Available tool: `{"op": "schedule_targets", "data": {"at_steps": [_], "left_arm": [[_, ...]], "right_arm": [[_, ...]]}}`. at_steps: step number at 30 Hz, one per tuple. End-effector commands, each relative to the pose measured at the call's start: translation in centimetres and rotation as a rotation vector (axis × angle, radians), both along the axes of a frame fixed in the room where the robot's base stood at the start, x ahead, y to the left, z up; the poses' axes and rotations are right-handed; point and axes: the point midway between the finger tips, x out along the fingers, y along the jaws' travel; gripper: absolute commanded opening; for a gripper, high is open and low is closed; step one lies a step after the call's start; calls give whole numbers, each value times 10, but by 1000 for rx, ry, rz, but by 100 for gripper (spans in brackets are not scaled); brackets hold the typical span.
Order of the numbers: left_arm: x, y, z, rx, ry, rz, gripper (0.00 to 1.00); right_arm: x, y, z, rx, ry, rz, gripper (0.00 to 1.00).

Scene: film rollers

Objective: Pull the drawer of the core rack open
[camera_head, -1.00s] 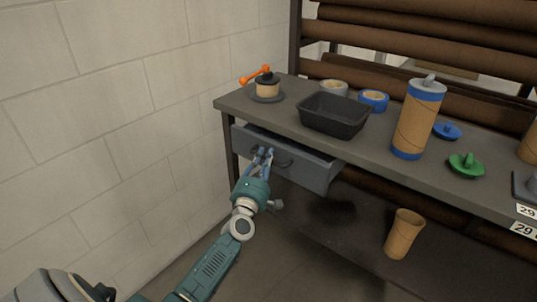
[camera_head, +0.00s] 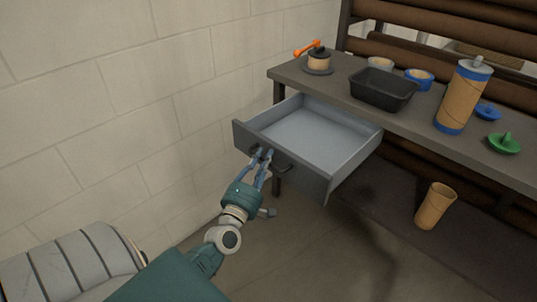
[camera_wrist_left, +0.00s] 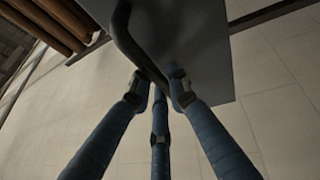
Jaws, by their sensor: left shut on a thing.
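The grey drawer (camera_head: 312,140) of the core rack (camera_head: 428,115) stands well out from under the rack's top, and its inside looks empty. Its front panel (camera_head: 307,181) faces me with a dark bar handle (camera_head: 288,165). My left gripper (camera_head: 261,158) is shut on the handle near its left end. In the left wrist view, the blue fingers (camera_wrist_left: 158,85) close around the dark handle (camera_wrist_left: 130,40), with the drawer front (camera_wrist_left: 185,45) behind it. My right gripper is not in view.
On the rack top are a black tray (camera_head: 382,90), tape rolls (camera_head: 419,79), an orange-handled tool (camera_head: 306,47), a capped core tube (camera_head: 463,97) and a green piece (camera_head: 504,143). A brown tube (camera_head: 434,206) stands below. A block wall (camera_head: 150,120) is at left.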

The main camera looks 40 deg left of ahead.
Motion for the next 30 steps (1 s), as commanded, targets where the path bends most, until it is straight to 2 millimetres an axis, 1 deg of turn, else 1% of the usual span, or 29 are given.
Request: {"op": "schedule_targets", "data": {"at_steps": [4,14,15,16,26,29,30], "left_arm": [[-3,-1,-1,-3,2,-4,0],[-3,-1,-1,-3,2,-4,0],[-3,-1,-1,-3,2,-4,22],[-3,-1,-1,-3,2,-4,26],[-5,-1,-1,-1,2,-1,26],[-14,-4,-4,-1,4,-2,26],[-20,-6,-5,-1,4,-2,26]], "right_arm": [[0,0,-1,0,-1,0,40],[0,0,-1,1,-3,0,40],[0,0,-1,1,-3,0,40],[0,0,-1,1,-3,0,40],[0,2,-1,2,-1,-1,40],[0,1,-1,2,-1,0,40],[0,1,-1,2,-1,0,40]]}}
